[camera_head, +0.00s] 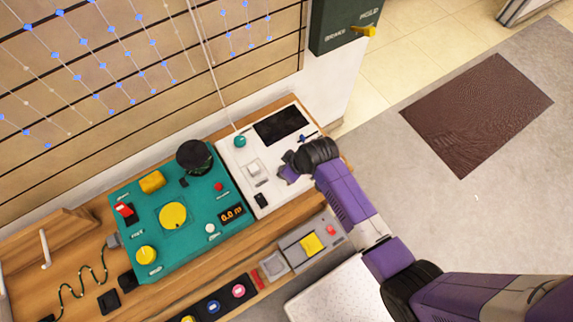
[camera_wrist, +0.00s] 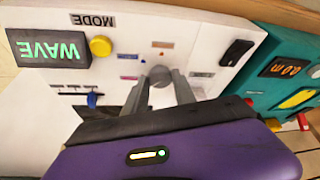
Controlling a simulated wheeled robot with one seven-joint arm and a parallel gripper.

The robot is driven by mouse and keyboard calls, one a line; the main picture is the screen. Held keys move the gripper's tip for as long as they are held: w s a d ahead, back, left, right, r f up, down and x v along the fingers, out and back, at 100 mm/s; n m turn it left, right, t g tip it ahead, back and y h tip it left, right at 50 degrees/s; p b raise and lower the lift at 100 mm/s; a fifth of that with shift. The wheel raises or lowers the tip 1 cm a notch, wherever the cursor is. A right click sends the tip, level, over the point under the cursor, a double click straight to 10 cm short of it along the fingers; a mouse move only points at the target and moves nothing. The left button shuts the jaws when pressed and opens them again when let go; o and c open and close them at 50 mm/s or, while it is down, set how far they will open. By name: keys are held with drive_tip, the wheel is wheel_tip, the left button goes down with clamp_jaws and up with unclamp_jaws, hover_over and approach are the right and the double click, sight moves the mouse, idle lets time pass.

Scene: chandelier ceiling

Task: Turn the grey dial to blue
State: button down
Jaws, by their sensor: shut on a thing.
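The grey dial (camera_wrist: 161,76) shows in the wrist view on a white panel (camera_wrist: 215,38). It sits between the two fingertips of my gripper (camera_wrist: 161,82), which is shut on it. I cannot tell which mark the dial points to. In the head view my gripper (camera_head: 287,174) is over the right part of the white panel (camera_head: 233,161) and hides the dial.
In the wrist view a yellow button (camera_wrist: 100,46), a green WAVE display (camera_wrist: 48,48), a blue-handled slider (camera_wrist: 92,100) and a black switch (camera_wrist: 236,52) are nearby. A teal panel (camera_head: 190,245) adjoins on the left in the head view.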

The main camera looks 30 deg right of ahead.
drive_tip(key=shift+a+m+h+p, duration=0.1)
drive_tip(key=shift+m+h+p, duration=0.4)
drive_tip(key=shift+m, duration=0.6)
drive_tip(key=c, duration=1)
unclamp_jaws()
drive_tip(key=v, duration=0.7)
drive_tip(key=shift+s+r, duration=0.25)
drive_tip(key=shift+r, duration=0.1)
